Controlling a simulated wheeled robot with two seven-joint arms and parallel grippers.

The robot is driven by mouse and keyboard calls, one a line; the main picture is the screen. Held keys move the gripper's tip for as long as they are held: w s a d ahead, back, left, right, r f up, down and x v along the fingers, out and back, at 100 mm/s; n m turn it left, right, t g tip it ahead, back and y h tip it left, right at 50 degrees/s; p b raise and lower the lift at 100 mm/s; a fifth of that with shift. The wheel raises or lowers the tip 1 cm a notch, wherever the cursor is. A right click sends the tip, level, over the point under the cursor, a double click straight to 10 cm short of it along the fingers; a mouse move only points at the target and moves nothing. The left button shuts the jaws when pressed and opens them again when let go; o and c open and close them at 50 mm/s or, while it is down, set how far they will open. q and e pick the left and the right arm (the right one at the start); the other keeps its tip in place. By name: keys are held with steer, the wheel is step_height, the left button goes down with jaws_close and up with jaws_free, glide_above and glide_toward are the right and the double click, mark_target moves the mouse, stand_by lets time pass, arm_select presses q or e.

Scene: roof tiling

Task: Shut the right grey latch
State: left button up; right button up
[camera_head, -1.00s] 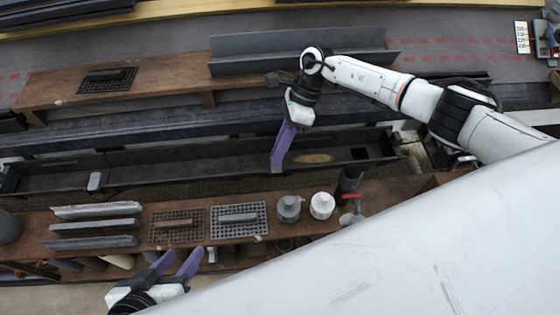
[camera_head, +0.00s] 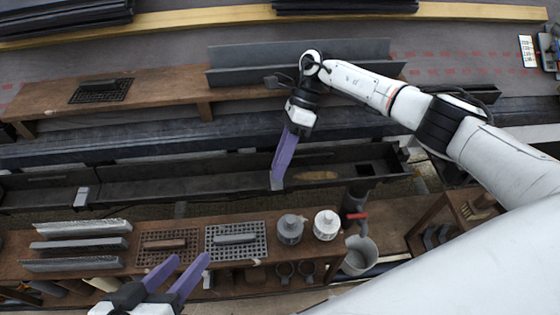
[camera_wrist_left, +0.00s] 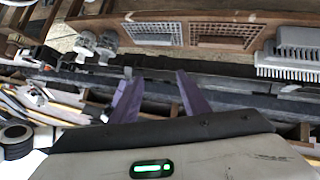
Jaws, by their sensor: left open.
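A dark gutter (camera_head: 140,190) runs across the middle of the head view. A small light grey latch (camera_head: 82,196) sits on its left part. My right gripper (camera_head: 278,182) points down at the gutter's front edge, right of the middle. A small grey patch shows at its fingertips, perhaps the right latch, but the fingers mostly hide it. The fingers overlap, so their gap cannot be seen. My left gripper (camera_head: 188,260) is open and empty, in front of the near plank; its two purple fingers also show apart in the left wrist view (camera_wrist_left: 155,80).
The near plank (camera_head: 205,275) holds grey strips (camera_head: 80,246), two mesh grates (camera_head: 236,240), a grey cup (camera_head: 290,229) and a white cup (camera_head: 327,224). A grey bucket (camera_head: 360,255) hangs at its right. A far plank (camera_head: 160,95) lies behind the gutter.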

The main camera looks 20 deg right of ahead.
arm_select(q)
steer(key=a+f+p, duration=0.1)
steer(key=a+f+g+y+p, duration=0.1)
steer(key=f+p, duration=0.1)
steer(key=shift+s+a+y+p, duration=0.1)
steer(key=shift+s+y+p, duration=0.2)
steer(key=shift+s, duration=0.1)
arm_select(e)
step_height(320, 180, up, 10)
steer(key=shift+a, duration=0.1)
